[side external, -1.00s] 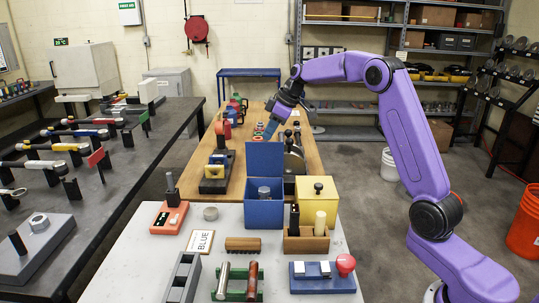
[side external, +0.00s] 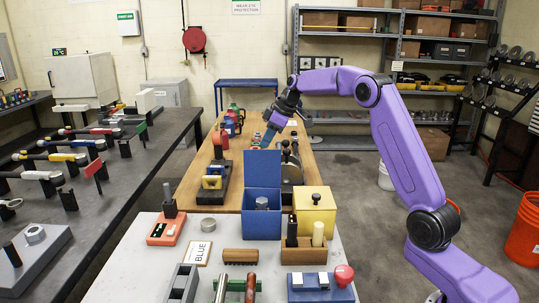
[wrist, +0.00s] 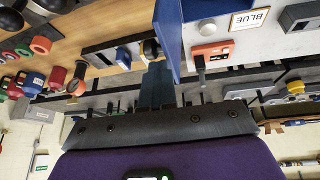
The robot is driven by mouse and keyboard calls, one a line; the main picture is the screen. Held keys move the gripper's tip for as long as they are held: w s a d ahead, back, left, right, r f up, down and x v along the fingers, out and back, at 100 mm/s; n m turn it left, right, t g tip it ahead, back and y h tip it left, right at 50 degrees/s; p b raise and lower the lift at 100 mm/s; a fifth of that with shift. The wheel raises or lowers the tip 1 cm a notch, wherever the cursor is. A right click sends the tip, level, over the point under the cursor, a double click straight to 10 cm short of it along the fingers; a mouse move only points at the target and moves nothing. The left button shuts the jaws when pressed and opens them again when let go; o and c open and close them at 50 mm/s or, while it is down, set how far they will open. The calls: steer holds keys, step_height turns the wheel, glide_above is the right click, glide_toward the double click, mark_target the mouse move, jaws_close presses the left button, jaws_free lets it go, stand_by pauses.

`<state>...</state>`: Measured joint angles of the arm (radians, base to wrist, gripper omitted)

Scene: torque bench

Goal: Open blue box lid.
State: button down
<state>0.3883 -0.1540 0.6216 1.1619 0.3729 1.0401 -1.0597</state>
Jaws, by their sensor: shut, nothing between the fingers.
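The blue box (side external: 262,215) stands on the near grey table. Its lid (side external: 262,168) is raised, standing upright at the box's back edge. A grey knobbed piece (side external: 262,203) shows at the box's opening. In the wrist view, a large blue panel (wrist: 168,32), apparently the lid, is above and right of the fingers. My gripper (side external: 268,138) is behind and above the lid in the side view, over the wooden bench. Its blue fingers are together and empty; they also show in the wrist view (wrist: 157,85). I cannot tell whether they touch the lid.
A yellow box (side external: 315,212) with a dark knob stands right of the blue box. A wooden holder (side external: 305,254) is in front of it. A "BLUE" card (side external: 198,252) and a red block (side external: 166,230) lie to the left. Metal tools (side external: 291,165) stand right of the lid.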

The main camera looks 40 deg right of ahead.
steer(key=w+d+v, duration=0.1)
steer(key=w+v, duration=0.1)
steer(key=v, duration=1)
steer(key=shift+d+r, duration=0.2)
steer(key=shift+r, duration=0.1)
steer(key=s+a+f+n+g, duration=0.1)
steer(key=s+a, duration=0.3)
steer(key=a, duration=0.4)
steer(key=s+a+f+g, duration=0.1)
steer(key=s+a+f, duration=0.15)
steer(key=a, duration=0.55)
steer(key=s+a+f+g, duration=0.1)
steer(key=s+a+f, duration=0.2)
steer(key=s+a, duration=0.8)
steer(key=s+d+f+n, duration=0.1)
steer(key=s+d+f, duration=0.1)
steer(key=s, duration=0.7)
steer(key=s+d+f+n+g+h, duration=0.1)
steer(key=s+f, duration=0.4)
steer(key=s, duration=0.5)
steer(key=s+d+f+n+h, duration=0.1)
steer(key=s+d+f, duration=0.2)
steer(key=s, duration=0.6)
steer(key=shift+s+f+n, duration=0.2)
steer(key=shift+f+n, duration=0.2)
steer(key=shift+f, duration=0.15)
